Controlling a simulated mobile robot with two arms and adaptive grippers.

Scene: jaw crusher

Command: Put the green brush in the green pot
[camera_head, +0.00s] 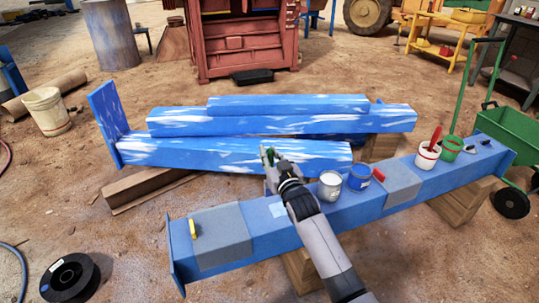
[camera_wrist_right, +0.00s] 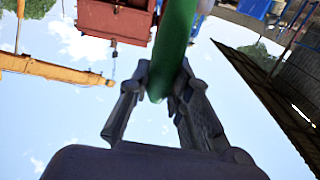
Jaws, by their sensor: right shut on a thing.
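My right gripper (camera_head: 268,158) is shut on the green brush (camera_head: 273,156) and holds it up in front of the blue beams. In the right wrist view the green handle (camera_wrist_right: 173,48) runs up from between the two fingers (camera_wrist_right: 160,85); the rest of the brush is out of that picture. The green pot (camera_head: 450,149) stands on the blue beam at the right, well to the right of the gripper. Its inside is hard to make out. My left gripper is not in view.
On the same beam (camera_head: 285,217) stand a white pot with a red handle sticking out (camera_head: 427,157), a blue can (camera_head: 359,178) and a grey-white can (camera_head: 330,186). A green wheelbarrow (camera_head: 508,130) stands at the right.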

